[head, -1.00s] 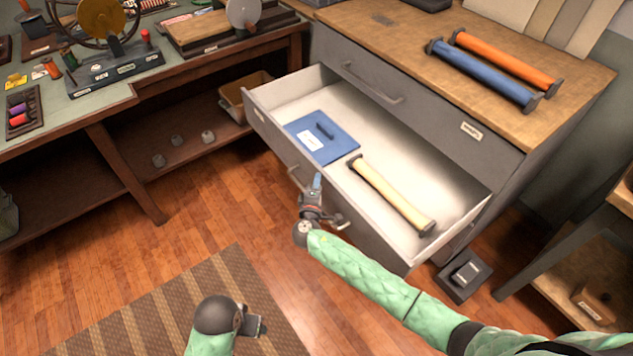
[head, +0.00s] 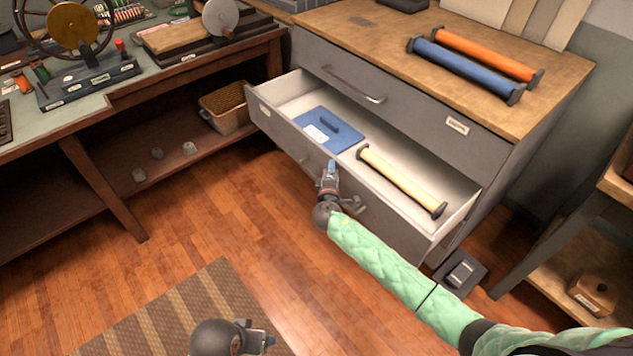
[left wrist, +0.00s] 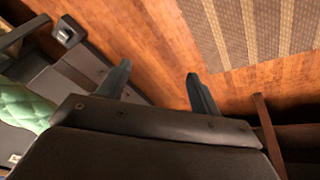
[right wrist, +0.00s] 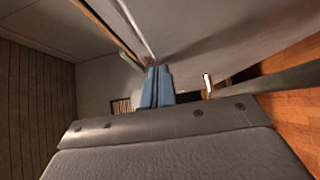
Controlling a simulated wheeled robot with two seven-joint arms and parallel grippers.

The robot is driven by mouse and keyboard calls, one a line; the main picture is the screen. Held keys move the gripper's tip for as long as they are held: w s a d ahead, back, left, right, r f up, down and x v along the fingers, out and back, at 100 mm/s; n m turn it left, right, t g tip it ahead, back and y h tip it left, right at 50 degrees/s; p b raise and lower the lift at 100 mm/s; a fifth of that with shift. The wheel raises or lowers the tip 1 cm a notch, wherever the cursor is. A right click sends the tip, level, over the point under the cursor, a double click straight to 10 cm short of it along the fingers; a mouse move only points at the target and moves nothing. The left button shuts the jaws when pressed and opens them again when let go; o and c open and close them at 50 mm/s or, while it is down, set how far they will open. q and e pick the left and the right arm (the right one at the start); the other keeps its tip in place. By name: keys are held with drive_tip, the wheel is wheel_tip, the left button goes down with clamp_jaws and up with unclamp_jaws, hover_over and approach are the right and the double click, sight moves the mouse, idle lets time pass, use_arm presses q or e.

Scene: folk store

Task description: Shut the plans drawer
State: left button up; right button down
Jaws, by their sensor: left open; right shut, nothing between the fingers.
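The open drawer (head: 388,222) is the lower one shown in the grey cabinet (head: 470,150), partly pulled out. Inside lie a flat blue thing with a white label (head: 325,130) and a cream roll with dark ends (head: 400,182). My right gripper (head: 332,168) is at the drawer's front panel, near the middle, and hides part of it. Its fingers are shut with nothing between them, as the right wrist view (right wrist: 158,80) also shows. I cannot tell whether they touch the panel. My left gripper (head: 268,338) is low over the rug, open and empty; its spread fingers show in the left wrist view (left wrist: 158,85).
A shut drawer with a bar handle (head: 350,86) is above. Blue (head: 465,72) and orange (head: 490,56) rolls lie on the cabinet top. A workbench (head: 120,100) stands left, a dark floor box (head: 462,270) by the cabinet's right. The floor in front is clear.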

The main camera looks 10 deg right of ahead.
use_arm(q)
drive_tip(key=w+d+f+t+b, duration=0.1)
drive_tip(key=d+f+b, duration=0.2)
drive_tip(key=f, duration=0.9)
drive_tip(key=w+d+f+t+h+b, duration=0.1)
drive_tip(key=d+f+t+b, duration=0.1)
drive_tip(key=f, duration=1.1)
drive_tip(key=shift+w+d+f+b, duration=0.2)
drive_tip(key=shift+w+d+b, duration=0.25)
drive_tip(key=shift+b, duration=0.8)
use_arm(e)
drive_tip(key=w+d, duration=0.6)
drive_tip(key=d, duration=0.4)
drive_tip(key=w+d, duration=0.7)
drive_tip(key=d, duration=0.3)
drive_tip(key=shift+d, duration=0.2)
use_arm(q)
drive_tip(key=shift+s, duration=0.1)
use_arm(e)
drive_tip(key=shift+a+f, duration=0.1)
drive_tip(key=shift+f, duration=0.05)
